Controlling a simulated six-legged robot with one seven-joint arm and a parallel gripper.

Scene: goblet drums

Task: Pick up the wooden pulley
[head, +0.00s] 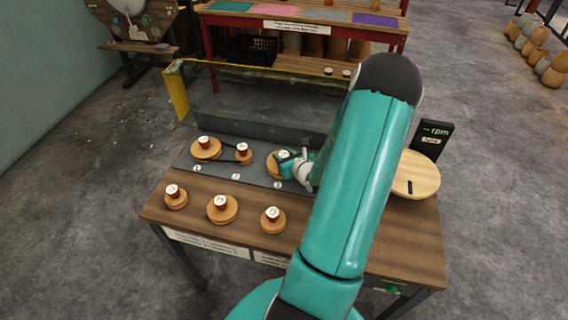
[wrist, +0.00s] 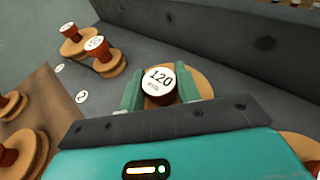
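A wooden pulley, a round tan disc (head: 273,166) with a dark red knob, sits on the grey strip of the workbench. In the wrist view its knob (wrist: 161,84) has a white top reading 120, and part of its disc (wrist: 203,82) shows behind it. My gripper (head: 296,163) is down at this pulley. In the wrist view the green fingers of my gripper (wrist: 168,92) are apart, one on each side of the knob. Firm contact with the knob is not visible. The lower part of the pulley is hidden by my gripper.
Other knobbed pulleys stand on the workbench (head: 150,208): two left on the strip (head: 206,152) (head: 243,158), and three along the front (head: 176,201) (head: 222,214) (head: 272,225). A large wooden disc (head: 418,172) and a black rpm sign (head: 432,138) are at right. A dark panel (head: 250,128) rises behind.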

